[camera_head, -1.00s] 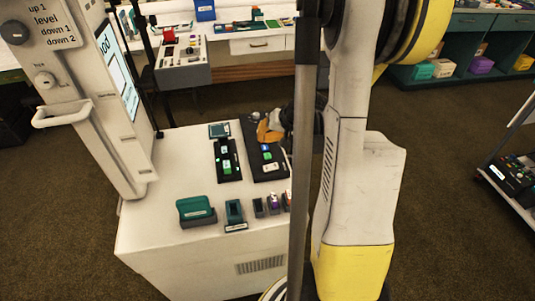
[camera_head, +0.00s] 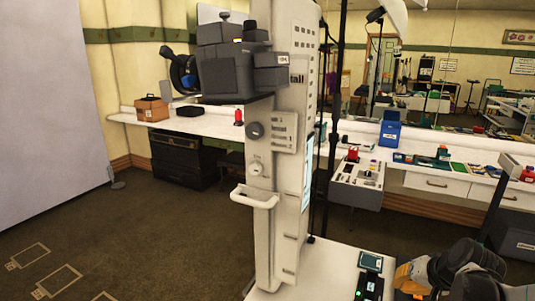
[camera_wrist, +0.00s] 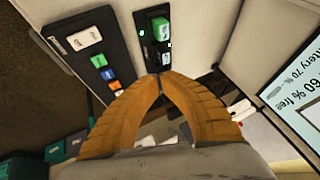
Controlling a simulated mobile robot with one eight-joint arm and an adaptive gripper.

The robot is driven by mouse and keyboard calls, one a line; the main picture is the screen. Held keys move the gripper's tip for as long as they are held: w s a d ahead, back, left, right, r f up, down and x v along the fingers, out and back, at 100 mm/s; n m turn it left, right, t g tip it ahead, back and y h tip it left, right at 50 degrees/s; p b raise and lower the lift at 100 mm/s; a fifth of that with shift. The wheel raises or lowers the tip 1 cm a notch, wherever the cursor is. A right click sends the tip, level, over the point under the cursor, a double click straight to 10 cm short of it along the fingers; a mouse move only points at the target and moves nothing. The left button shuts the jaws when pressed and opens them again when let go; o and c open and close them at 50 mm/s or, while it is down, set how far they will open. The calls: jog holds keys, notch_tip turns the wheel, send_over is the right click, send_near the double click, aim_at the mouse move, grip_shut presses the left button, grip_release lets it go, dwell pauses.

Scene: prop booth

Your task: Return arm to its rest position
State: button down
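My gripper (camera_head: 412,277) shows at the lower right edge of the head view, its orange fingers low over the white cabinet top (camera_head: 325,262). In the wrist view my gripper (camera_wrist: 160,78) has its two orange fingertips together, with nothing seen held between them. The fingertips are close to the end of a narrow black tray (camera_wrist: 150,58) holding green-and-black blocks (camera_wrist: 160,40). A wider black tray (camera_wrist: 112,42) with white, green, blue and orange pieces lies to its left. Much of my arm is outside the head view.
A tall white column (camera_head: 288,150) with a grey camera-like unit (camera_head: 235,70) and a handle (camera_head: 255,196) stands at the cabinet. Its lit screen (camera_wrist: 297,85) shows at the right of the wrist view. Open carpet lies left.

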jog(key=s+a+r+n, duration=0.2)
jog(key=s+a+r, duration=0.1)
jog(key=a, duration=0.4)
jog(key=s+a+r+n, duration=0.2)
jog(key=s+a+r, duration=0.1)
jog(key=s+a, duration=0.2)
jog(key=s+a+r+n, duration=0.2)
jog(key=s+a, duration=0.3)
jog(key=a, duration=0.4)
jog(key=shift+r+h, duration=0.3)
jog(key=shift+r, duration=0.2)
